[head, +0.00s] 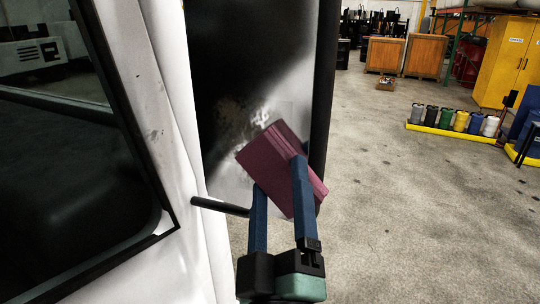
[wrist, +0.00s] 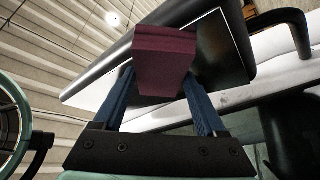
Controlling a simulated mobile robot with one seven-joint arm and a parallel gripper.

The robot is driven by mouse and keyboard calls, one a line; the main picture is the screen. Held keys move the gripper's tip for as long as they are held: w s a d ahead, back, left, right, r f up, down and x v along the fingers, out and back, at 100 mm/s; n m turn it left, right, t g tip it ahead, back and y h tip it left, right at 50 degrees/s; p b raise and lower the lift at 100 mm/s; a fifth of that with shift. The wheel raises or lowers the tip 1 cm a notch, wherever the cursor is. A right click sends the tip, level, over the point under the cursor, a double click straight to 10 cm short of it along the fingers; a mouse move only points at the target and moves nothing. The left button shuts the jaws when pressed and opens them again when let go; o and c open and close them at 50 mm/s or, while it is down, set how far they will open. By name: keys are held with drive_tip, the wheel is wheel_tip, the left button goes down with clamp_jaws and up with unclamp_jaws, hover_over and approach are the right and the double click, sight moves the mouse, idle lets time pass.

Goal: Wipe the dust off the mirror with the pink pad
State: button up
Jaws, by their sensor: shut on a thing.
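The mirror (head: 225,60) is a tall dark-framed panel beside the white vehicle body, in the head view. A pale, speckled dusty patch (head: 258,118) shows on its lower part. My gripper (head: 278,172) is shut on the pink pad (head: 270,158), a dark pink block held tilted in front of the lower mirror. The pad covers part of the mirror, and I cannot tell whether it touches the glass. In the wrist view the pad (wrist: 165,52) sits between the two blue fingers, with the mirror (wrist: 218,50) behind it.
The white vehicle body (head: 170,120) with a dark window (head: 70,190) stands close on the left. A black mounting bar (head: 220,207) juts out beside my gripper. Open concrete floor (head: 400,220) lies to the right, with several containers (head: 460,120) and a yellow cabinet (head: 508,62) farther back.

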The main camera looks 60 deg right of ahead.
sight(279, 151)
drive_tip(key=shift+s+r+p, duration=0.1)
drive_tip(key=shift+r+p, duration=0.95)
drive_tip(key=shift+r, duration=0.1)
drive_tip(key=shift+w+a+f+b, duration=0.15)
drive_tip(key=shift+w+b, duration=0.4)
drive_tip(key=shift+w, duration=0.7)
drive_tip(key=shift+w+a+b, duration=0.15)
drive_tip(key=shift+w+b, duration=0.6)
drive_tip(key=shift+w, duration=1.3)
drive_tip(key=shift+w+a+b, duration=0.1)
drive_tip(key=shift+w+b, duration=0.6)
drive_tip(key=shift+w, duration=1.35)
drive_tip(key=shift+r+p, duration=0.95)
drive_tip(key=shift+r, duration=0.2)
drive_tip(key=shift+s+d+p, duration=0.2)
drive_tip(key=shift+s+p, duration=0.15)
drive_tip(key=shift+s, duration=1.85)
drive_tip(key=shift+s+d+p, duration=0.2)
drive_tip(key=shift+s+p, duration=0.15)
drive_tip(key=shift+s, duration=1.85)
drive_tip(key=shift+s+r+p, duration=0.15)
drive_tip(key=shift+s+p, duration=0.4)
drive_tip(key=shift+p, duration=0.45)
drive_tip(key=shift+s+p, duration=0.4)
drive_tip(key=shift+p, duration=0.05)
drive_tip(key=shift+f, duration=0.2)
